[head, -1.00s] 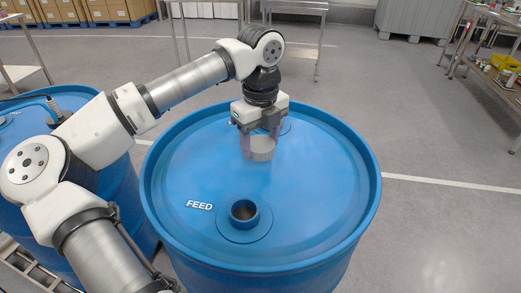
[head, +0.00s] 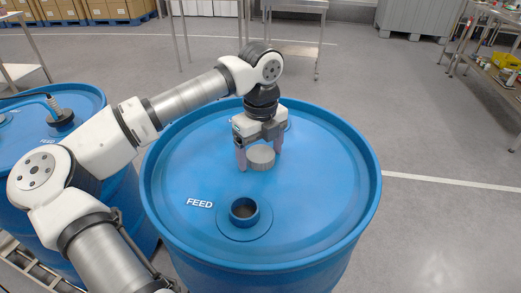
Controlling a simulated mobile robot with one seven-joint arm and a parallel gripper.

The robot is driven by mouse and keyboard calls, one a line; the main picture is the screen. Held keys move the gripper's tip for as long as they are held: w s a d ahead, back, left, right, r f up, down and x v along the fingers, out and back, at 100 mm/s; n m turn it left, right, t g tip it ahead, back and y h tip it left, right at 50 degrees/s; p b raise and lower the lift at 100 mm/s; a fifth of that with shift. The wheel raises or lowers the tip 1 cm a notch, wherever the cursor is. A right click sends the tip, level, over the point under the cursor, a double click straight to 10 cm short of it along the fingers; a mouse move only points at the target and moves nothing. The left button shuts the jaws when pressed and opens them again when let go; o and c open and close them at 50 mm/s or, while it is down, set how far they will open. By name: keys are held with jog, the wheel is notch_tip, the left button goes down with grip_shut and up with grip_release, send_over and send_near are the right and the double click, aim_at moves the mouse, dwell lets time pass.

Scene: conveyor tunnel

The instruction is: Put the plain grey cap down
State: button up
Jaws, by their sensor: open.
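The plain grey cap (head: 261,158) sits on the lid of the blue FEED drum (head: 185,228), behind the drum's open hole. It looks flat on the lid. My gripper (head: 260,163) is open around it, with one finger to its left and one to its right. A small gap shows on each side of the cap. The open bung hole (head: 244,211) has a raised blue collar and stands in front of the cap, apart from it.
The FEED drum has a raised rim. Its lid is clear to the right of the cap. Steel tables (head: 297,8) stand farther back.

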aim_at(260, 154)
notch_tip(260, 154, up, 12)
jog(key=shift+r+b, duration=0.15)
jog(key=shift+b, duration=0.15)
dwell(0.5)
